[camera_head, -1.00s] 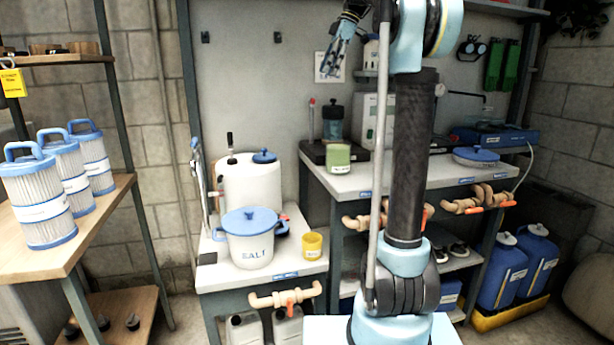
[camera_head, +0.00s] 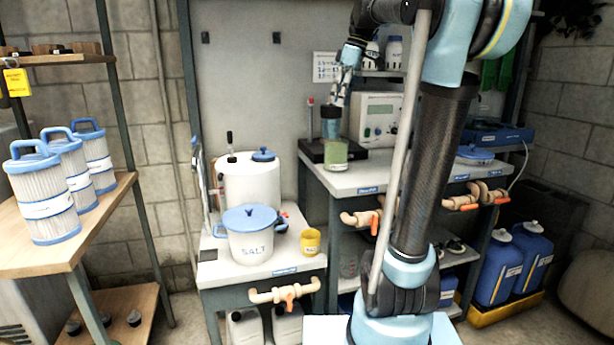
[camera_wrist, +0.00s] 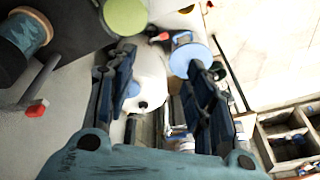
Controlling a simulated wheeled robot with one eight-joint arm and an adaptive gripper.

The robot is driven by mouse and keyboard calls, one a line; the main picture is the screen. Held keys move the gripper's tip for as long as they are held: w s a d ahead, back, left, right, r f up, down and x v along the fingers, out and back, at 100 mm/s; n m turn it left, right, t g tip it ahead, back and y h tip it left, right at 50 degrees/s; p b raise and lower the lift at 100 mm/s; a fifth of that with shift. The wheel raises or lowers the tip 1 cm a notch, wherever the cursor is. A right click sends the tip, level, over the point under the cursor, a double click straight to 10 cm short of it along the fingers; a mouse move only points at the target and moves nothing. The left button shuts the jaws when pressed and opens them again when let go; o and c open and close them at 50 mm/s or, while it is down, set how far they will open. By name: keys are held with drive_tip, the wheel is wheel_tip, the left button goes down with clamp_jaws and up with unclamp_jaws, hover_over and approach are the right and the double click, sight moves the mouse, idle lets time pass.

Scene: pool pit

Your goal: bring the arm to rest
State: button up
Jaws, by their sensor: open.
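My gripper (camera_head: 337,92) is in the upper middle of the head view, in front of the back panel and above the right-hand bench. It points down, with the dark cup on its stand and the green jar just below or behind it in the picture. In the wrist view my gripper (camera_wrist: 160,95) shows its two blue fingers spread apart with nothing held between them. My arm rises from the base at the lower right, leans right, and bends over at the top of the picture.
The green jar (camera_head: 335,155) stands at the bench's front left. The white salt bucket (camera_head: 250,240) and yellow cup (camera_head: 311,241) are on the lower bench. Filter cartridges (camera_head: 44,195) stand on the left shelf.

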drive_tip(key=s+d+f+m+h, duration=0.1)
drive_tip(key=s+f+m, duration=0.3)
drive_tip(key=s+f, duration=0.5)
drive_tip(key=s+d+f+m+t+h, duration=0.1)
drive_tip(key=s+d+f+m, duration=0.3)
drive_tip(key=s+f, duration=0.5)
drive_tip(key=s+d+f+m+t+h, duration=0.1)
drive_tip(key=s+d+f+m, duration=0.2)
drive_tip(key=s+f, duration=0.6)
wheel_tip(320, 180, down, 12)
drive_tip(key=m, duration=0.2)
drive_tip(key=shift+s+d+r+m, duration=0.2)
drive_tip(key=shift+s+m, duration=0.15)
drive_tip(key=shift+m, duration=0.05)
drive_tip(key=shift+w+f, duration=0.2)
drive_tip(key=shift+w, duration=0.25)
